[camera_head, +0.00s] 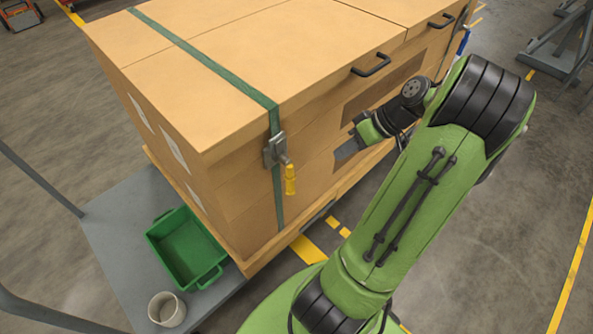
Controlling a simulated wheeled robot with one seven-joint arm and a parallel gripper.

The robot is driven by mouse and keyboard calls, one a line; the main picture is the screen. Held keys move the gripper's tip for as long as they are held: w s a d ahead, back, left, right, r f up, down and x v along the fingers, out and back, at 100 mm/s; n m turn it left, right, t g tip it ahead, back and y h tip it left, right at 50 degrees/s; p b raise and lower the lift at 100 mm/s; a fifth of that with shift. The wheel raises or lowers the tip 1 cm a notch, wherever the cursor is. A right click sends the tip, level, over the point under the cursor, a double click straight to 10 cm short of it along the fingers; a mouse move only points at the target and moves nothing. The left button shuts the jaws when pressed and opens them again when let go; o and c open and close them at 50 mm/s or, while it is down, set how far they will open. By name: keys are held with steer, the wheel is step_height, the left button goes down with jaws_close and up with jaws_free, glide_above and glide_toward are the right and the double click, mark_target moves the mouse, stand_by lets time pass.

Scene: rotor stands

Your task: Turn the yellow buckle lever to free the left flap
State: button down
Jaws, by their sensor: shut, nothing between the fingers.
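The yellow buckle lever (290,179) hangs down from a grey metal buckle (275,149) on the front face of a large wooden crate (228,168). A green strap (205,62) runs over the crate's top and down its front through the buckle. The crate's top has flaps; the left flap (130,45) lies closed under the strap. My gripper (342,150) is shut and empty, to the right of the lever and apart from it, near the crate's front face. My arm partly hides the crate's right front.
Black handles (371,65) stick out from the flap edges. A grey cart (110,235) at left bears a green bin (187,248) and a pale cup (167,310). Open floor lies to the right, with grey metal stands (562,50) at the back.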

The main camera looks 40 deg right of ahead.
steer(key=w+a+f+b, duration=0.5)
steer(key=a+f, duration=0.3)
steer(key=shift+w, duration=0.15)
stand_by(0.4)
